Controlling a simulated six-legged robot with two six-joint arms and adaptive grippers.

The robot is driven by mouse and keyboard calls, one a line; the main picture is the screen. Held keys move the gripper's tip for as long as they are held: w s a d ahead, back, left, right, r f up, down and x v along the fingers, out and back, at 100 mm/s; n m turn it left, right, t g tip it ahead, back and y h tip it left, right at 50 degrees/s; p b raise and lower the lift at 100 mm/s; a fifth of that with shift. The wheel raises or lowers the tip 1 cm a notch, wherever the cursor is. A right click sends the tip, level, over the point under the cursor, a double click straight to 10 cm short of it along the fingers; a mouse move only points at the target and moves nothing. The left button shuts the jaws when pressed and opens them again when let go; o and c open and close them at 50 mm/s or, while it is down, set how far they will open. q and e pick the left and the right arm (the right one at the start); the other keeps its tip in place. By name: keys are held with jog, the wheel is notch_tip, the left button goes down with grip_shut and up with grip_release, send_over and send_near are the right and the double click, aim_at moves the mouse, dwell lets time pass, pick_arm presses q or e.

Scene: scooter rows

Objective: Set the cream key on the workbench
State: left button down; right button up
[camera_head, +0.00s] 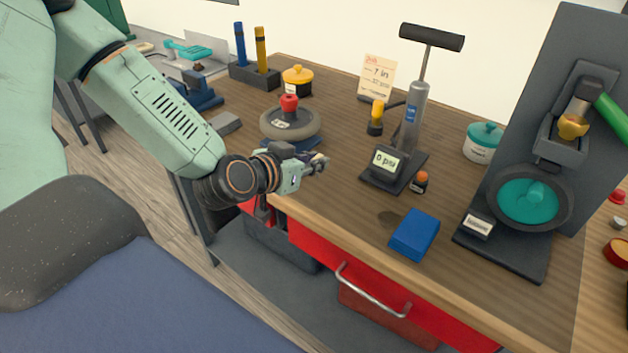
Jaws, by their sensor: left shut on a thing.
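My left gripper (314,164) reaches in from the left over the front left part of the wooden workbench (345,212). It is shut on a small pale thing at its fingertips, which looks like the cream key (322,159). The fingers hide most of the key, so its shape is hard to make out. The key appears to be held above the bench top; the exact gap cannot be told. My right gripper is not in view.
A blue block (414,235) lies near the front edge. A floor pump with a gauge (386,162) stands behind it, and a grey stand with a teal wheel (528,197) is at right. A round weight with a red knob (290,122) is behind my gripper. Bare wood lies between gripper and block.

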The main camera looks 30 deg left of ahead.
aim_at(317, 175)
pick_arm(q)
jog(key=f+b, duration=0.1)
jog(key=d+f, duration=0.1)
jog(key=f, duration=0.1)
jog(key=shift+w+b, duration=0.1)
jog(key=shift+b, duration=0.25)
jog(key=shift+a+f, duration=0.1)
jog(key=shift+f, duration=0.15)
jog(key=shift+a, duration=0.3)
jog(key=shift+d+f, duration=0.15)
jog(key=shift+d, duration=0.05)
jog(key=c, duration=1.7)
grip_release()
jog(key=shift+d, duration=0.1)
jog(key=shift+c, duration=0.2)
jog(key=shift+o, duration=0.7)
jog(key=o, duration=0.3)
jog(key=shift+a, duration=0.2)
jog(key=shift+d, duration=0.1)
